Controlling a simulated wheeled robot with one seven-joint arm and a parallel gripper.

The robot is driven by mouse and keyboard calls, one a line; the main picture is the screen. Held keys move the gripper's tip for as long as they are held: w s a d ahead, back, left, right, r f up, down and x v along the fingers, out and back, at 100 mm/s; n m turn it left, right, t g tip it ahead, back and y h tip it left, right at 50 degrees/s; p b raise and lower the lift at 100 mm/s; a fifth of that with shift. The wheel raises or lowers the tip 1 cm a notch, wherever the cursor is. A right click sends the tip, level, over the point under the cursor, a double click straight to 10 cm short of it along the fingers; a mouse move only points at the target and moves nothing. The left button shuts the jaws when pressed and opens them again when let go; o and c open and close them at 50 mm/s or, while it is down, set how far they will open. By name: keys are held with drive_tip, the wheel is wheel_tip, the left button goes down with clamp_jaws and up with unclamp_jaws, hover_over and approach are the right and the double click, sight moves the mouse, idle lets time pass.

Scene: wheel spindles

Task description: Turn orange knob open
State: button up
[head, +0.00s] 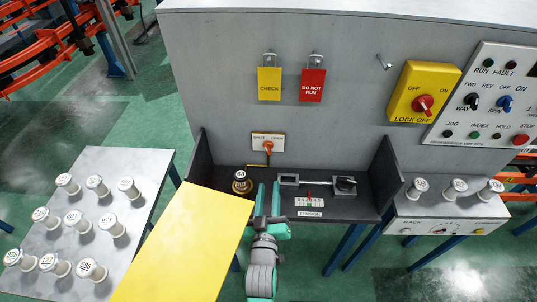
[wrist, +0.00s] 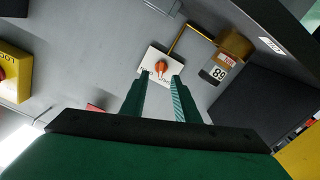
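The orange knob (head: 268,147) sits on a white label plate (head: 262,136) on the grey panel, above the dark bench recess. In the wrist view the orange knob (wrist: 161,66) shows near the middle, just beyond my fingertips, on the white plate (wrist: 151,74). My gripper (head: 268,188) is in front of and below the knob in the head view. Its two green fingers are apart with nothing between them, also in the wrist view (wrist: 160,82). No contact with the knob is visible.
A yellow panel (head: 185,245) lies left of my arm. A brass-coloured fitting (head: 241,183) stands by the recess's left wall; a slide mechanism (head: 315,182) lies right. Dark side walls (head: 385,177) bound the recess. Yellow and red tags (head: 312,85) hang above.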

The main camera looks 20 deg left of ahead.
sight(267, 151)
drive_tip(key=x, duration=0.4)
drive_tip(key=a+r+x, duration=0.1)
drive_tip(key=x, duration=0.4)
drive_tip(key=r+x, duration=0.1)
drive_tip(key=x, duration=0.3)
drive_tip(key=shift+a, duration=0.4)
drive_tip(key=shift+s, duration=0.1)
clamp_jaws()
